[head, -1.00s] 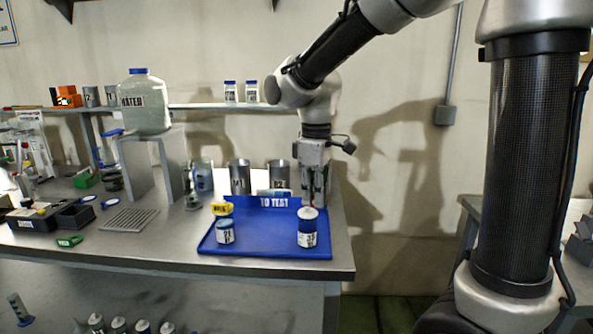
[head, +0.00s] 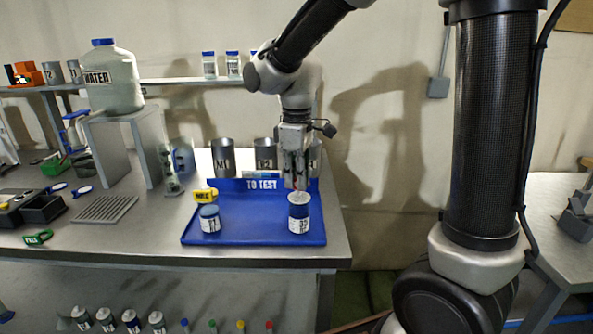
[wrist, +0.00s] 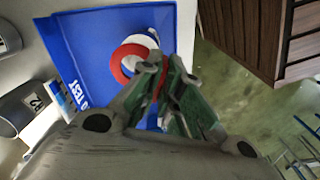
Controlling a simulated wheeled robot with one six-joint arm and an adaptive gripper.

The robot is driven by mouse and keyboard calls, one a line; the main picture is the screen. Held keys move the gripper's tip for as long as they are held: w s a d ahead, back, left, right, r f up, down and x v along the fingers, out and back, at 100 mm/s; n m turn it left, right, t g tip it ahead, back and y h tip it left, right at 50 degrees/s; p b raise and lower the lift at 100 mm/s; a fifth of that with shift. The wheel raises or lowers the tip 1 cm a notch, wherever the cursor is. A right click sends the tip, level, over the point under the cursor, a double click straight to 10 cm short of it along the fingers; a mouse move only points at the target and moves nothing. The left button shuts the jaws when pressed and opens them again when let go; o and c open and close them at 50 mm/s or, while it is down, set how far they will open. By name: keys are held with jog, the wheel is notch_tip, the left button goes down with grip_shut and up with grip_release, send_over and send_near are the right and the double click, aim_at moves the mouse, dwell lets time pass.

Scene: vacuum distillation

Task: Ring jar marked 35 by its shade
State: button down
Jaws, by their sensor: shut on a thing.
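The jar marked 35 (head: 299,225), white-lidded with a blue body, stands upright at the right of the blue tray (head: 255,238). My gripper (head: 298,187) points down just above its lid. In the wrist view my gripper (wrist: 153,68) is shut on a red ring (wrist: 118,68). The ring overlaps the jar's white top, with white showing through its opening; I cannot tell whether it is around the jar or above it. A second jar (head: 209,220), apparently marked 31, stands at the tray's left. A yellow tagged ring (head: 205,195) is beside it.
Metal cups (head: 223,157) stand behind the tray's "TO TEST" back wall. A green tagged ring (head: 38,238) and blue rings (head: 82,191) lie left on the bench. A water container (head: 112,80) stands on a raised stand. The tray's middle is clear.

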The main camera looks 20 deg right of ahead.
jog(key=shift+f, duration=1.6)
jog(key=c, duration=1.5)
grip_release()
jog(key=shift+r, duration=0.1)
notch_tip(320, 180, up, 12)
jog(key=shift+f, duration=0.1)
